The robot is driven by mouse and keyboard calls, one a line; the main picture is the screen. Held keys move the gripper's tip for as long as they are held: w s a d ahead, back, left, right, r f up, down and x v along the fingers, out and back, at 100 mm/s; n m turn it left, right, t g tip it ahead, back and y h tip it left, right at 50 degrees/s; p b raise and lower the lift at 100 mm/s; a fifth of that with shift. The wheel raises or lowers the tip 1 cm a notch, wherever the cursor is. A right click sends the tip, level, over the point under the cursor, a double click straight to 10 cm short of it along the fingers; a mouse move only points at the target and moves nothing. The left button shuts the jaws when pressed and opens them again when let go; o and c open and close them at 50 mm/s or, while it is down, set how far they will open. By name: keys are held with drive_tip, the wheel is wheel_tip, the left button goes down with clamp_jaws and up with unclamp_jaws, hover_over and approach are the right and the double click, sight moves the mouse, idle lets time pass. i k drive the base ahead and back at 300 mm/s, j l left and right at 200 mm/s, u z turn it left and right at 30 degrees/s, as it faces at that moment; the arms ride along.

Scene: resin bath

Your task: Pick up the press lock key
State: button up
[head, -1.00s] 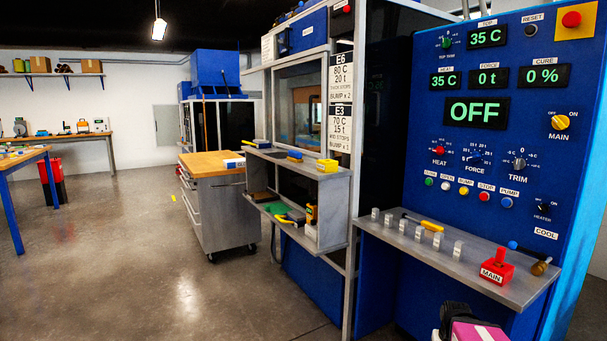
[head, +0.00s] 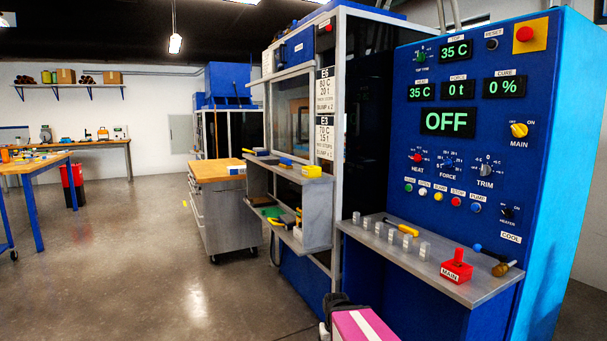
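A red block with a white MAIN label (head: 457,268) stands upright on the grey shelf below the blue control panel, near the shelf's front edge. It is the only thing here that looks like a lock or key piece. I cannot tell for sure that it is the press lock key. The fingers of my gripper do not show. A pink and black part at the bottom edge, below and left of the red block, looks like part of my arm and is apart from the block.
The grey shelf (head: 470,290) also holds several small clear blocks, a yellow-handled tool (head: 402,227) and a brown-handled tool (head: 504,268). The blue control panel (head: 400,150) rises behind it. A wooden-topped cart (head: 210,170) stands further left. The floor (head: 150,260) at left is open.

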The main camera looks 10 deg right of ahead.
sight(457, 263)
drive_tip(key=z, duration=1.3)
drive_tip(key=k+l+u, duration=0.1)
drive_tip(key=k, duration=0.25)
drive_tip(key=k+l+u, duration=0.1)
drive_tip(key=k+l, duration=0.15)
drive_tip(key=i, duration=0.35)
